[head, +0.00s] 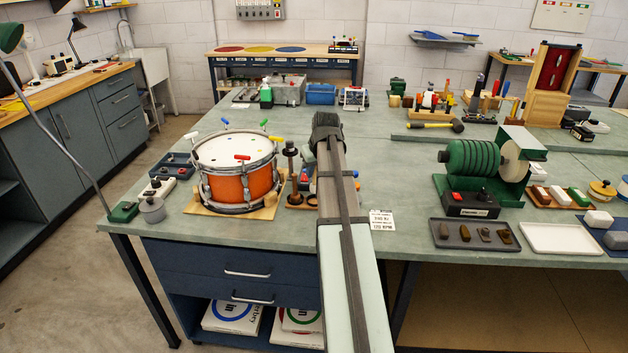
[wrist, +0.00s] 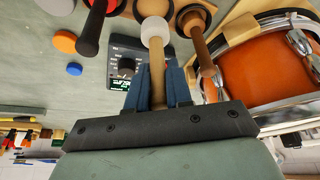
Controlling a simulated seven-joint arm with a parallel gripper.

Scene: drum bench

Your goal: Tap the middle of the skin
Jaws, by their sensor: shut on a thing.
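The drum (head: 238,170) stands on a wooden board at the left of the bench in the head view. It has an orange shell, metal hoops and a pale, round skin (head: 232,150) facing up. Part of its orange side shows at the right of the wrist view (wrist: 265,68). In the head view my arm hides the gripper, to the right of the drum.
A dark-handled tool (wrist: 90,40) and a brown wooden-handled tool (wrist: 202,55) stand close on either side of the held stick. A black box with a knob (wrist: 125,62) lies behind. Coloured keys, including a red one (head: 242,157), stand around the drum's rim. A green motor (head: 470,160) stands at right.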

